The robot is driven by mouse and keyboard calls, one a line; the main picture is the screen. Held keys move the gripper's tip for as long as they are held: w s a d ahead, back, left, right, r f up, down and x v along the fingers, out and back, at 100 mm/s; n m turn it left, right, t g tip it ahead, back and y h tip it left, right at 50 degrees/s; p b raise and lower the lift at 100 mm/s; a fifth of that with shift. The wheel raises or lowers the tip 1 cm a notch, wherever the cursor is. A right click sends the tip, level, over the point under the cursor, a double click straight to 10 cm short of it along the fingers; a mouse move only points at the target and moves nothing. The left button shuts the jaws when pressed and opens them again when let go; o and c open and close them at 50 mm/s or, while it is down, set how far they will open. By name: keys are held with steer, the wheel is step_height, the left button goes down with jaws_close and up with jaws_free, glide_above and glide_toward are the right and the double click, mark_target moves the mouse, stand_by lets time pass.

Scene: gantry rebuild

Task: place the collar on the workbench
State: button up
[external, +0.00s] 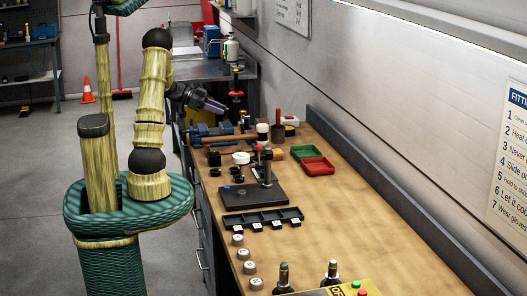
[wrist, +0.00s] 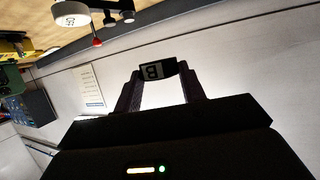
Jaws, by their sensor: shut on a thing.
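My gripper (wrist: 158,80) is shut on a small dark piece with a pale label marked B, which I take to be the collar (wrist: 156,69). It sits between the two fingertips in the wrist view. In the external view my gripper (external: 213,105) is raised at the far left end of the workbench (external: 365,225), apart from its top and tilted to the right. I cannot make out the collar there. The wooden benchtop also shows at the upper left of the tilted wrist view (wrist: 38,18).
A dark plate with an upright post (external: 250,196), a black compartment tray (external: 262,219), green (external: 303,153) and red (external: 319,166) bins and several white-topped pieces occupy the bench's left and middle. The right front top is mostly clear. A wall runs behind.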

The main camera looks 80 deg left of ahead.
step_height(320, 180, down, 2)
steer(key=s, duration=0.2)
glide_above(214, 183)
step_height(214, 183, down, 16)
steer(key=r, duration=0.1)
steer(key=shift+d+f, duration=0.15)
steer(key=shift+f, duration=0.6)
steer(key=shift+f+p, duration=0.5)
steer(key=shift+f, duration=2.4)
steer(key=shift+f+p, duration=0.65)
steer(key=shift+f, duration=1.2)
steer(key=shift+f, duration=0.25)
